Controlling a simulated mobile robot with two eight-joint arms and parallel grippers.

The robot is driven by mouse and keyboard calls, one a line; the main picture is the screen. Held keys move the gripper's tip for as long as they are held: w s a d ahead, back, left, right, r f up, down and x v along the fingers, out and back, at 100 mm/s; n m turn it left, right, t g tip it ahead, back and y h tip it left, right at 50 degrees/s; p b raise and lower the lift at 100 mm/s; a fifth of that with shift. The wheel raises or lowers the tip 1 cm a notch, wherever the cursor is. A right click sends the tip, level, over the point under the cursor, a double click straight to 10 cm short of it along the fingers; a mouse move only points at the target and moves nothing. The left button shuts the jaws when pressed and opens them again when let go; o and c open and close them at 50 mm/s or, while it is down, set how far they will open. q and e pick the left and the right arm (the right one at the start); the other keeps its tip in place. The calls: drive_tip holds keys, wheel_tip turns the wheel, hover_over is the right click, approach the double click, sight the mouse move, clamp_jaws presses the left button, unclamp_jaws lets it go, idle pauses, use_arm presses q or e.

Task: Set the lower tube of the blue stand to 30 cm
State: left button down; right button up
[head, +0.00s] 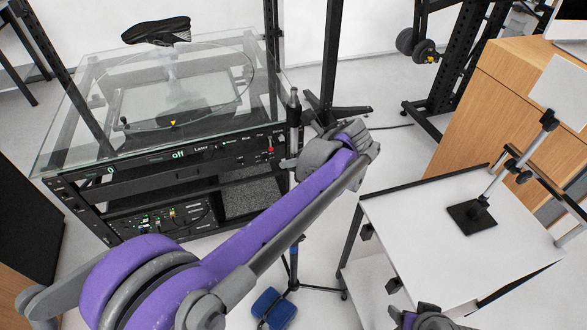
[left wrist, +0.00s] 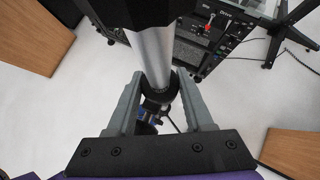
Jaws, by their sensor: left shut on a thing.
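The blue stand is a thin upright pole on splayed legs, with a blue block (head: 275,308) at its foot. Its dark upper part (head: 293,110) rises above my left gripper (head: 288,164) in the head view. My left gripper's fingers also show in the left wrist view (left wrist: 158,97), one on each side of the pole, shut on it at a black collar (left wrist: 160,88). A bare silver tube (left wrist: 152,55) shows directly above the collar. Blue parts of the stand (left wrist: 148,125) show below, between the fingers. My forearm hides part of the pole in the head view.
The glass-topped turntable rack (head: 160,165) stands close behind and left of the pole. A white cart (head: 420,225) with a small stand on it is to the right, before a wooden cabinet (head: 500,100). Part of my right arm shows at the bottom edge.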

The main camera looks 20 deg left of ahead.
sight(297, 143)
use_arm(q)
wheel_tip(297, 143, up, 5)
drive_tip(key=shift+r+p, duration=0.1)
drive_tip(key=shift+p, duration=0.7)
use_arm(e)
drive_tip(key=r, duration=0.1)
drive_tip(key=w+r, duration=0.1)
drive_tip(key=r, duration=0.1)
use_arm(q)
drive_tip(key=shift+c, duration=1.4)
unclamp_jaws()
drive_tip(key=v, duration=1)
drive_tip(key=shift+s+d+r, duration=0.15)
drive_tip(key=shift+d+r, duration=0.05)
drive_tip(key=shift+d, duration=0.05)
